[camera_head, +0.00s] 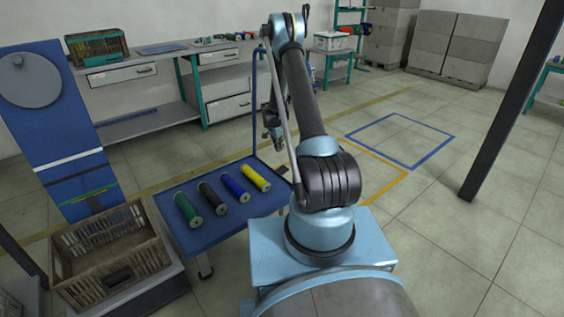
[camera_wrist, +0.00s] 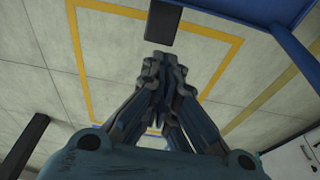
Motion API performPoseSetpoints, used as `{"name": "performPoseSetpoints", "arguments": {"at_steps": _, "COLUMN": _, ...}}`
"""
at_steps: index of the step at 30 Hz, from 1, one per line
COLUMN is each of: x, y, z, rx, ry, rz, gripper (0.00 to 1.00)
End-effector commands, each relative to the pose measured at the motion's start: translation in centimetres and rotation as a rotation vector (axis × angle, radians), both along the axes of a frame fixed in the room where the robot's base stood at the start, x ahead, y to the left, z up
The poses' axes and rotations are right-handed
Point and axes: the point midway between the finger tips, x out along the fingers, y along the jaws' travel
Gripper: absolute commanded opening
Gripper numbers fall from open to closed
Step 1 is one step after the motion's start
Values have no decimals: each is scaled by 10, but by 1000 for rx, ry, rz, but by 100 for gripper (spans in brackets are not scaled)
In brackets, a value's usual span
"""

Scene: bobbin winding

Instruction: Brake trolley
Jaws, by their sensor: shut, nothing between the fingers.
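The blue trolley (camera_head: 222,228) stands left of my arm in the head view, with several bobbins on its top. A blue upright (camera_head: 254,105) rises at its far corner. In the wrist view, part of a blue frame (camera_wrist: 275,30), apparently the trolley's, crosses the upper right. A dark rectangular pad (camera_wrist: 163,24), possibly the brake pedal, shows at the top, just beyond my fingertips. My gripper (camera_wrist: 163,60) is shut and empty, pointing towards the pad; I cannot tell whether it touches. In the head view my gripper (camera_head: 271,132) hangs beyond the trolley, partly behind my arm.
A yellow floor outline (camera_wrist: 238,62) surrounds the area under my gripper. A blue floor square (camera_head: 432,146) is empty to the right. A slatted crate (camera_head: 66,263) stands at left, a workbench (camera_head: 150,72) behind, and a dark post (camera_head: 510,100) at right.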

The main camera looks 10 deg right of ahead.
Motion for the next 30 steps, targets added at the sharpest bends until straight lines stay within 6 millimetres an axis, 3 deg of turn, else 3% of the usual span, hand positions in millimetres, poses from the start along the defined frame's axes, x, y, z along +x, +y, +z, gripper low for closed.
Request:
{"name": "performPoseSetpoints", "arguments": {"at_steps": 24, "x": 13, "y": -23, "z": -108, "rx": 0, "ry": 0, "rz": -1, "gripper": 0}}
{"name": "performPoseSetpoints", "arguments": {"at_steps": 30, "x": 15, "y": -27, "z": -126, "rx": 0, "ry": 0, "rz": 0, "gripper": 0}}
